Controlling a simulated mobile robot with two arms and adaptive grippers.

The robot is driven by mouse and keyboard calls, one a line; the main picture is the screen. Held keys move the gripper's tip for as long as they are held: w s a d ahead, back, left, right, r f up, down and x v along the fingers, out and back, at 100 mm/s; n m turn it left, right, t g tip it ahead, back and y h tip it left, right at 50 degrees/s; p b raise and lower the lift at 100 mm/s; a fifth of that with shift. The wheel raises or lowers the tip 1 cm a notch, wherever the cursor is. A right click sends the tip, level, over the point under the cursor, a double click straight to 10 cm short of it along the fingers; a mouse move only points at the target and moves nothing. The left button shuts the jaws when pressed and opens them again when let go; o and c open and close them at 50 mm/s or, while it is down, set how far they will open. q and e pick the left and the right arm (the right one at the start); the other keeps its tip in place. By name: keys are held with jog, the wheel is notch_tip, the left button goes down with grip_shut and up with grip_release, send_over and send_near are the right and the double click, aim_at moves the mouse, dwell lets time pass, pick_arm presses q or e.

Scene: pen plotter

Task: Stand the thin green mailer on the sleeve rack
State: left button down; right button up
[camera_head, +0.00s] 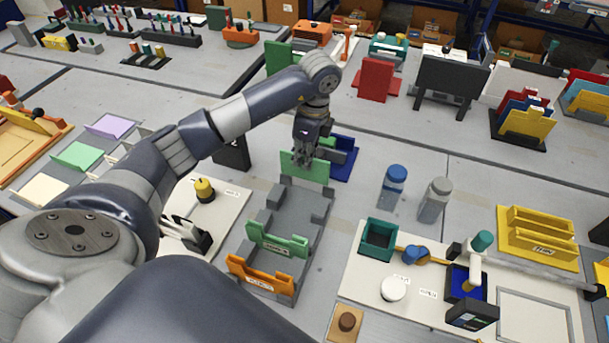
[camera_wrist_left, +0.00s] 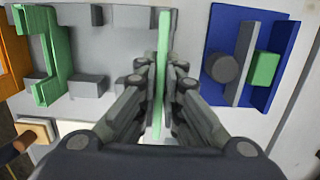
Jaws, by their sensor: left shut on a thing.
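The thin green mailer (camera_head: 316,172) is a flat light green plate. My left gripper (camera_head: 302,158) is shut on it and holds it upright; in the left wrist view the mailer (camera_wrist_left: 162,60) shows edge-on between the fingers (camera_wrist_left: 161,95). The likely sleeve rack is a long grey tray (camera_head: 288,215) with raised blocks along its sides. The mailer is at its far end; I cannot tell whether it touches the rack. A green bracket (camera_head: 277,240) and an orange bracket (camera_head: 260,275) stand at the near end. My right gripper is not in view.
A blue holder (camera_head: 345,160) with a green piece is close to the right of the mailer. A blue-capped bottle (camera_head: 394,190) and a grey bottle (camera_head: 434,203) stand farther right. A white board (camera_head: 205,205) with a yellow knob lies left of the rack.

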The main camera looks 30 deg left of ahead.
aim_at(304, 176)
pick_arm(q)
notch_tip(304, 176, down, 4)
jog(key=shift+s+r+p, duration=0.1)
jog(key=shift+p, duration=0.2)
notch_tip(304, 176, down, 3)
jog(key=shift+r, duration=0.1)
jog(key=c, duration=2.2)
grip_release()
jog(key=shift+f, duration=0.25)
jog(key=o, duration=0.4)
jog(key=shift+o, duration=0.2)
jog(key=shift+r, duration=0.3)
jog(key=r, duration=0.3)
jog(key=d+r+b, duration=0.1)
jog(key=r, duration=0.6)
jog(key=shift+w+d+r, duration=0.2)
jog(key=shift+w+r, duration=0.05)
jog(key=shift+r, duration=0.15)
jog(key=shift+d+r, duration=0.1)
jog(key=shift+r, duration=0.35)
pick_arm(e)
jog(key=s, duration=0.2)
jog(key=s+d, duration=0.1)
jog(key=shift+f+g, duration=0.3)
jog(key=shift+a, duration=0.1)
